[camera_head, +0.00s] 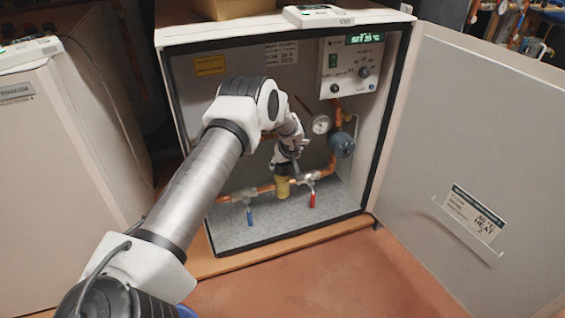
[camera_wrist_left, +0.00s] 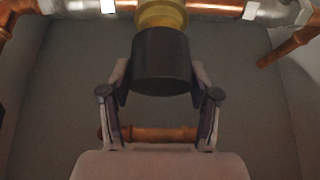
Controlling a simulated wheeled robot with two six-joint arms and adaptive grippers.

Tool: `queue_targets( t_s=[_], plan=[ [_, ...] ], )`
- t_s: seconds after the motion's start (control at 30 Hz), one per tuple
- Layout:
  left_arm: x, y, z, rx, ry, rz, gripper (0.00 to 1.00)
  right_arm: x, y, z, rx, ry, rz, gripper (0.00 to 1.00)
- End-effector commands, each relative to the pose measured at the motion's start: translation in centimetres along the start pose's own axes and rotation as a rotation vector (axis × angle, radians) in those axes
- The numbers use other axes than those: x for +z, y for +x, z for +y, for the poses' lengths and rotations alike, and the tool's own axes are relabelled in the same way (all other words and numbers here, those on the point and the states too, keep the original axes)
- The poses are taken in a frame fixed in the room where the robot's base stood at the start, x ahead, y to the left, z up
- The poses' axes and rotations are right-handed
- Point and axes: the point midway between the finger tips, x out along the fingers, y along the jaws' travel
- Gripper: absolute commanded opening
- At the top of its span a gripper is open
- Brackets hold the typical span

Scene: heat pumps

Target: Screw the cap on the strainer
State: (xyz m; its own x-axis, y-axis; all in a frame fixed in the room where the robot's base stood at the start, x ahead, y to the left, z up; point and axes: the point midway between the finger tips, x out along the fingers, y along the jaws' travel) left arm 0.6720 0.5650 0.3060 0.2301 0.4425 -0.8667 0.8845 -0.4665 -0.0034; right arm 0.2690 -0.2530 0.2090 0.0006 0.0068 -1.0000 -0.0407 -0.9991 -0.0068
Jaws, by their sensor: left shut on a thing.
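The cap (camera_wrist_left: 162,62) is a dark, near-black cylinder in the middle of the left wrist view. My left gripper (camera_wrist_left: 161,78) has one finger on each side of it and is shut on it. The cap's far end meets the brass strainer (camera_wrist_left: 162,14), roughly in line with it; whether the threads engage cannot be told. In the head view the strainer (camera_head: 283,188) sits on the copper pipe low in the open cabinet, and my left gripper (camera_head: 284,163) is just above it, largely hiding the cap. My right gripper is not in view.
A blue-handled valve (camera_head: 249,215) and a red-handled valve (camera_head: 312,198) flank the strainer. A gauge (camera_head: 321,124), a blue round component (camera_head: 342,145) and a control box (camera_head: 352,68) are to the right. The cabinet door (camera_head: 470,150) stands open at right.

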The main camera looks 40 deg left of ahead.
Motion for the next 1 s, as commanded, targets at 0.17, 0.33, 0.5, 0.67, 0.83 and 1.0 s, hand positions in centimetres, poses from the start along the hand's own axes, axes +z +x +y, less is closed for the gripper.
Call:
queue_targets(
  t_s=[0.17, 0.33, 0.5, 0.67, 0.83, 1.0],
  plan=[
    [0.0, 0.0, 0.0, 0.000, 0.000, 0.000, 0.27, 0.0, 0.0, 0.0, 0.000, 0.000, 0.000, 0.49],
    [0.1, 0.2, 0.0, 0.000, 0.000, 0.000, 0.27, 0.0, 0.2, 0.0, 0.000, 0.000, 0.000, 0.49],
    [0.4, 0.6, 0.0, 0.000, 0.000, 0.000, 0.27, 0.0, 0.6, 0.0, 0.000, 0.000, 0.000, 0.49],
    [0.6, 1.1, 0.0, 0.000, 0.000, 0.000, 0.27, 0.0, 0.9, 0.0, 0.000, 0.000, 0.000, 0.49],
    [0.8, 1.4, 0.0, 0.000, 0.000, 0.000, 0.27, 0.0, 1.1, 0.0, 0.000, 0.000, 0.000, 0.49],
    [0.8, 1.3, 0.0, 0.000, 0.000, 0.000, 0.27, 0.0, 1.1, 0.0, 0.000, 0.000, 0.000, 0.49]
  ],
)
